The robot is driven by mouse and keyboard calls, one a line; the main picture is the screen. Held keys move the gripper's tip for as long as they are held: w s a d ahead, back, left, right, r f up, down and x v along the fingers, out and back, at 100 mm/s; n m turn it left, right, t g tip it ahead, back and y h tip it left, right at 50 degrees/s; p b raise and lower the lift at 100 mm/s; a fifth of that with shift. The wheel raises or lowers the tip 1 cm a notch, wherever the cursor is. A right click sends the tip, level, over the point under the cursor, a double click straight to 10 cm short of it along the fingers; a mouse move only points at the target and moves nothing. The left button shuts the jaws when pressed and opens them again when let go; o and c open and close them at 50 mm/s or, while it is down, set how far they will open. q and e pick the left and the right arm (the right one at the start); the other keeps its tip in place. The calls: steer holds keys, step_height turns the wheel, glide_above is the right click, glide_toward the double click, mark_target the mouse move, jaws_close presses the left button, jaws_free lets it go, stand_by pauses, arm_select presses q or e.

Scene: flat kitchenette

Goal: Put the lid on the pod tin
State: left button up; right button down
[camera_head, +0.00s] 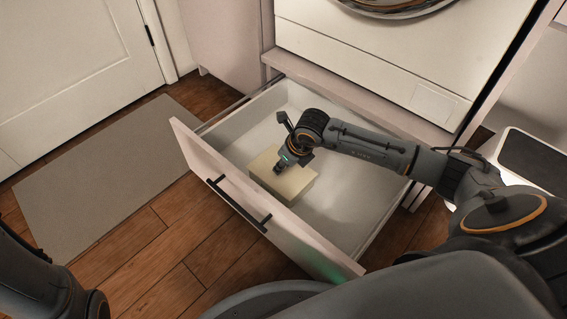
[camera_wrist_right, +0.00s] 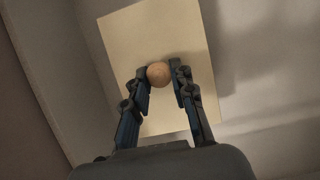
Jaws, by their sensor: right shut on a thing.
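A cream box-like shape (camera_head: 297,181), which looks like the pod tin with its flat lid on top, sits inside the open drawer near its front panel. In the right wrist view the cream rectangular lid (camera_wrist_right: 150,35) fills the middle, with a round wooden knob (camera_wrist_right: 158,74) on it. My right gripper (camera_head: 281,166) reaches down over the box. Its fingers (camera_wrist_right: 160,88) are shut on the knob, one on each side. The lid hides the inside of the tin. I cannot tell whether the lid rests fully on the rim. My left gripper is out of view.
The white drawer (camera_head: 340,207) is pulled out, with a dark bar handle (camera_head: 238,204) on its front. Its floor is bare around the box. A white appliance (camera_head: 370,55) stands behind. A grey mat (camera_head: 105,175) lies on the wooden floor at left, before a white door (camera_head: 70,75).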

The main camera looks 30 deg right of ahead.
steer(key=shift+f, duration=0.3)
steer(key=c, duration=1)
jaws_free()
steer(key=shift+c, duration=0.2)
steer(key=v, duration=1.2)
